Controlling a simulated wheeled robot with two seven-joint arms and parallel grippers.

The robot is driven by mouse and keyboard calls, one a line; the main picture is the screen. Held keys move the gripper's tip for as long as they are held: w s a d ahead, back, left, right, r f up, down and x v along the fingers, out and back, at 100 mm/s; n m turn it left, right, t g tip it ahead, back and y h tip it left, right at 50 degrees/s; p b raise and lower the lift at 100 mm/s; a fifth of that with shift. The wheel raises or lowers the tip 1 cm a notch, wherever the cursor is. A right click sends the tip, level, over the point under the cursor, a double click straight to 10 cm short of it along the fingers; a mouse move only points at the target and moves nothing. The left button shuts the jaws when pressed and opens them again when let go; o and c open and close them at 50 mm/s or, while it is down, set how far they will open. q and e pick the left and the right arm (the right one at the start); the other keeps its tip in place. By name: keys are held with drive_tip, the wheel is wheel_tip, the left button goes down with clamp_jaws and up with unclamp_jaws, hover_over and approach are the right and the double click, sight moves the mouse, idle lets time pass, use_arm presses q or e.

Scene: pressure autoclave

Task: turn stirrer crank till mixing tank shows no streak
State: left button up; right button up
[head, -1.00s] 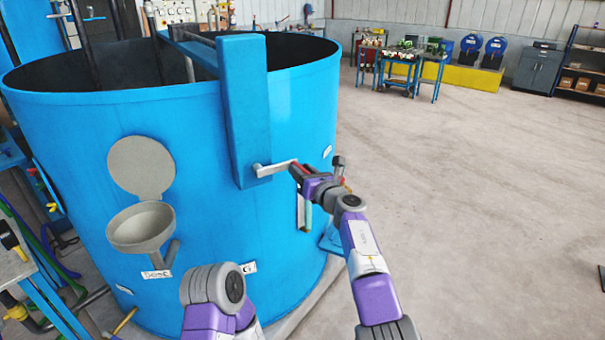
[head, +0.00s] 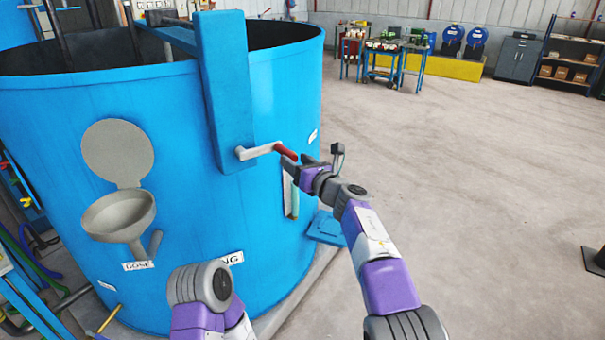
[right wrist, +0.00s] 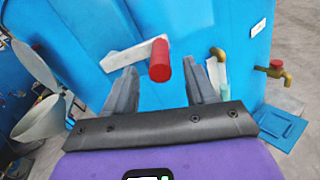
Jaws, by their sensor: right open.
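The stirrer crank has a pale grey arm (head: 260,150) and a red handle (head: 287,152), low on the blue upright bracket (head: 228,100) of the large blue tank (head: 90,240). My right gripper (head: 292,166) is open at the handle, to the right of the crank arm. In the right wrist view the red handle (right wrist: 160,62) shows in the gap between the two spread fingers (right wrist: 165,88), with neither finger visibly touching it. A narrow pale and green strip (head: 291,195) on the tank side is partly hidden by my right arm. My left gripper is out of view.
A grey round lid (head: 118,152) and funnel (head: 118,215) stand on the tank's front. Brass taps (right wrist: 277,72) and a blue plate (head: 327,228) are at its right side. Open floor (head: 470,180) lies right; carts (head: 385,50) stand far back.

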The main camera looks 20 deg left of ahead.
drive_tip(key=shift+b+v, duration=0.3)
drive_tip(key=shift+v, duration=0.9)
